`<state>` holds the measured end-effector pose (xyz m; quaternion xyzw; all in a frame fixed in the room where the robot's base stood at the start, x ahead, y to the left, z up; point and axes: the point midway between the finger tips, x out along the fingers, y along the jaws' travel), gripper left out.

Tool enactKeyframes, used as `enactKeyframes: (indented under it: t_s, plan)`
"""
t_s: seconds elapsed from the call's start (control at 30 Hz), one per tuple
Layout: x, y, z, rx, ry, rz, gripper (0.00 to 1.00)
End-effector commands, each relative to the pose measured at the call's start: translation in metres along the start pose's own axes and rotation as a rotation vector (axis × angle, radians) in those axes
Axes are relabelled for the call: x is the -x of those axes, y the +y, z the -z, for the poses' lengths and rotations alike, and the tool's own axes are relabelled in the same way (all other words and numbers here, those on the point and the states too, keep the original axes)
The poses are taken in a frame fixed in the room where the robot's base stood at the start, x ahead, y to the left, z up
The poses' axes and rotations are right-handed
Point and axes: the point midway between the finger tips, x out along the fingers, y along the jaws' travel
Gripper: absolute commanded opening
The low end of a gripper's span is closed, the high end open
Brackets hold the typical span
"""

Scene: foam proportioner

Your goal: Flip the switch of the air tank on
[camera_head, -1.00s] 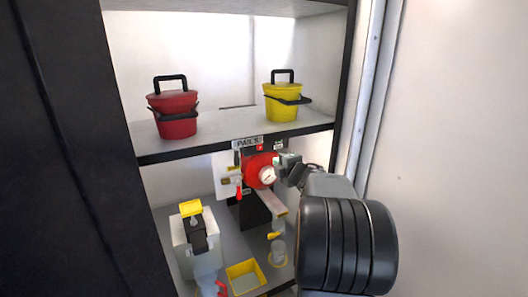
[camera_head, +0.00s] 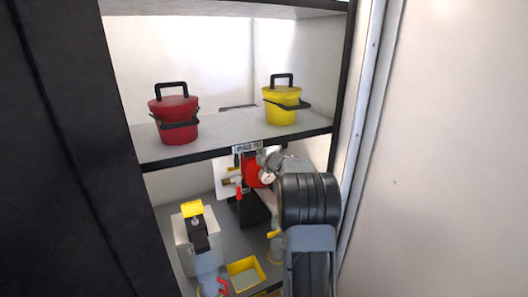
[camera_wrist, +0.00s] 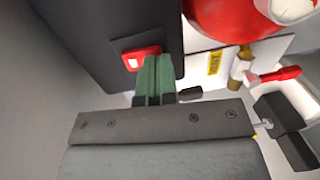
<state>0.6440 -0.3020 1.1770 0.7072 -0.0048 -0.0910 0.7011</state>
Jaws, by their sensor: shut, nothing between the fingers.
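A red switch (camera_wrist: 139,58) with a pale mark sits on a black box (camera_wrist: 100,35) in the wrist view. My gripper (camera_wrist: 157,62) is shut and empty, its green fingertips right at the lower right edge of the switch. I cannot tell whether they touch it, or which way the switch is set. The red air tank (camera_wrist: 232,18) with a pale gauge (camera_wrist: 292,8) is at the top right. In the head view the red tank (camera_head: 256,173) is partly covered by my arm, and my gripper (camera_head: 264,158) is just above it. The switch is hidden there.
A brass valve with a red lever (camera_wrist: 275,74) is right of my gripper. A shelf (camera_head: 235,143) with a red pail (camera_head: 175,116) and a yellow pail (camera_head: 281,105) is overhead.

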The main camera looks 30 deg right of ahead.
Motion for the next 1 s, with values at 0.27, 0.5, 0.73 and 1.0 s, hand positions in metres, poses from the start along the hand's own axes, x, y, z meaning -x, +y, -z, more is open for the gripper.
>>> enactKeyframes:
  t_s: [0.27,0.5,0.73,1.0]
  plan:
    - [-0.0015,-0.0001,0.0001,0.000,0.000,0.000,0.00]
    - [-0.0037,-0.0063,-0.0004,0.000,-0.001,-0.018,0.00]
    - [-0.0047,-0.0013,-0.0015,0.000,-0.002,-0.043,0.00]
    - [0.0042,-0.0073,0.0017,0.001,0.001,-0.044,0.00]
